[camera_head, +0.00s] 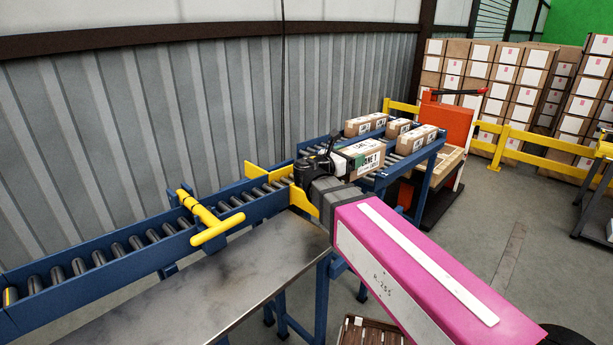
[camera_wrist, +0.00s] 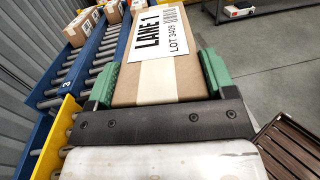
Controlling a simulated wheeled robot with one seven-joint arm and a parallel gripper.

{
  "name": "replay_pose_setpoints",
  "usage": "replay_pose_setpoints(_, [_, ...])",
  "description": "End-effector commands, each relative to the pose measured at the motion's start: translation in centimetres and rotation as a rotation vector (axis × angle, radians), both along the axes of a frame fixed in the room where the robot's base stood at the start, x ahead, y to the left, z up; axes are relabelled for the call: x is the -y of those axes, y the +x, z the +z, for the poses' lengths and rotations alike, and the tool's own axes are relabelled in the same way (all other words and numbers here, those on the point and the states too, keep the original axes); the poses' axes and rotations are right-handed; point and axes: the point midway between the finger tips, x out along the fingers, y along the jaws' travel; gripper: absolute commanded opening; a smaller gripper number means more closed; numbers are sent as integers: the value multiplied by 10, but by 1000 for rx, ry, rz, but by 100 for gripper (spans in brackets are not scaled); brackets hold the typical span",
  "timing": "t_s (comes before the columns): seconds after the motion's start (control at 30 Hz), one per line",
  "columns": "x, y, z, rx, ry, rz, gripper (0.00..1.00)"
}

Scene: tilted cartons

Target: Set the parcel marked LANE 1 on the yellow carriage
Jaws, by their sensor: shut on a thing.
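The cardboard parcel marked LANE 1 (camera_head: 366,161) is held in my gripper (camera_head: 330,165), above the near end of the roller lanes. In the wrist view the parcel (camera_wrist: 165,85) shows its white label, reading LANE 1 and LOT 3409, and a tape strip. The green fingers of my gripper (camera_wrist: 160,80) press on its two sides. What appears to be the yellow carriage shows as a yellow side plate (camera_head: 251,176) and a nearer yellow plate (camera_head: 302,201) on the blue roller track, left of the parcel. It looks empty. Part of the yellow carriage (camera_wrist: 57,132) shows left of my gripper in the wrist view.
Several cartons (camera_head: 416,139) stand on the roller lanes behind the parcel. A yellow T-shaped bar (camera_head: 208,223) crosses the track at left. A metal table (camera_head: 185,290) lies in front. An orange cart (camera_head: 446,128) and a yellow rail (camera_head: 510,134) stand at right.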

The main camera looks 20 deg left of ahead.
Motion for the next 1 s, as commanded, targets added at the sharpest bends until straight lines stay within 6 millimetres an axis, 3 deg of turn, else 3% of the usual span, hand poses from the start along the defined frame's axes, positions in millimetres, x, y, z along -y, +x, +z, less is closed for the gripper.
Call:
replay_pose_setpoints(0.03, [-23, -6, 10, 3, 2, 22, 36])
replay_pose_setpoints(0.1, [-48, -17, 20, 0, 4, 46, 36])
replay_pose_setpoints(0.3, [-108, -48, 47, -6, 8, 105, 36])
replay_pose_setpoints(0.4, [-128, -60, 56, -12, 8, 125, 36])
replay_pose_setpoints(0.57, [-144, -71, 64, -15, 10, 141, 36])
replay_pose_setpoints(0.73, [-155, -56, 55, -18, 8, 144, 36])
replay_pose_setpoints(1.0, [-176, -6, 23, -17, 7, 143, 36])
